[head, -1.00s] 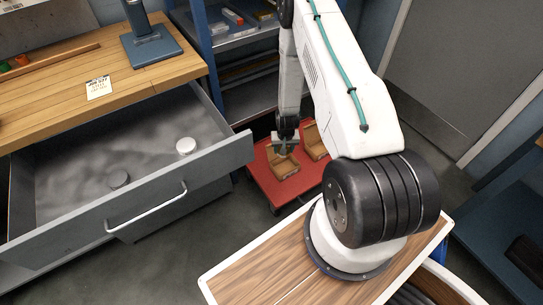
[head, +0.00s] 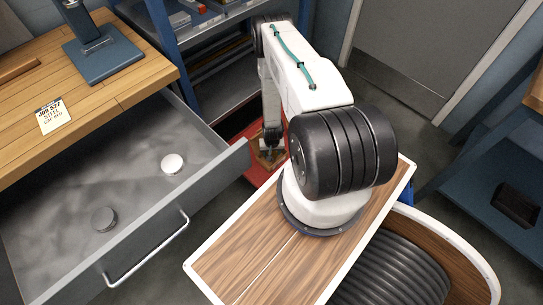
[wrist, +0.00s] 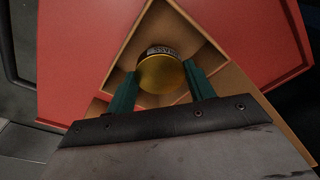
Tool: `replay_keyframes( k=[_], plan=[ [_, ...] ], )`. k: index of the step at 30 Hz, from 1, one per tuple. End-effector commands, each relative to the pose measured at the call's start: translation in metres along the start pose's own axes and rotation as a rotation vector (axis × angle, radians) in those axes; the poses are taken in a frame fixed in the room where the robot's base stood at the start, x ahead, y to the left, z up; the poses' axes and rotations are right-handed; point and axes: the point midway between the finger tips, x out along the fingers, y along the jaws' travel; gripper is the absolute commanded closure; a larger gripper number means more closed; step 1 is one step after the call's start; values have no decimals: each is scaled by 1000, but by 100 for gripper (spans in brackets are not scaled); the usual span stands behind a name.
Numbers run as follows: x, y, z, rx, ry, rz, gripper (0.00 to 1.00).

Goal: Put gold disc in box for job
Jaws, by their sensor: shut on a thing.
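The gold disc (wrist: 161,72) shows in the wrist view with a dark lettered label on its side. My gripper (wrist: 162,84) is shut on it, one green finger on each side. The disc is over or inside an open brown box (wrist: 207,45); I cannot tell whether it touches the floor. In the head view my gripper (head: 270,148) is at the box (head: 266,160) on the red cart top (head: 252,179), partly hidden by my arm. A job card (head: 53,117) on the bench reads "JOB 527" and apparently "STEEL".
An open grey drawer (head: 215,170) holds a white disc (head: 172,164) and a dark grey disc (head: 104,219). The wooden bench (head: 120,88) carries a blue stand (head: 102,60). Blue shelving (head: 161,28) stands behind the cart, close to my arm.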

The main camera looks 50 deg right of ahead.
Motion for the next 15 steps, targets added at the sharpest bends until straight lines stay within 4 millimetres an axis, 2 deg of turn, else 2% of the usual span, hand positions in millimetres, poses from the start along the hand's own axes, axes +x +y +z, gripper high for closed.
replay_keyframes(
  k=[6,15],
  plan=[
    [30,1,4,1,0,0,85],
    [34,1,4,2,0,0,85]
  ],
)
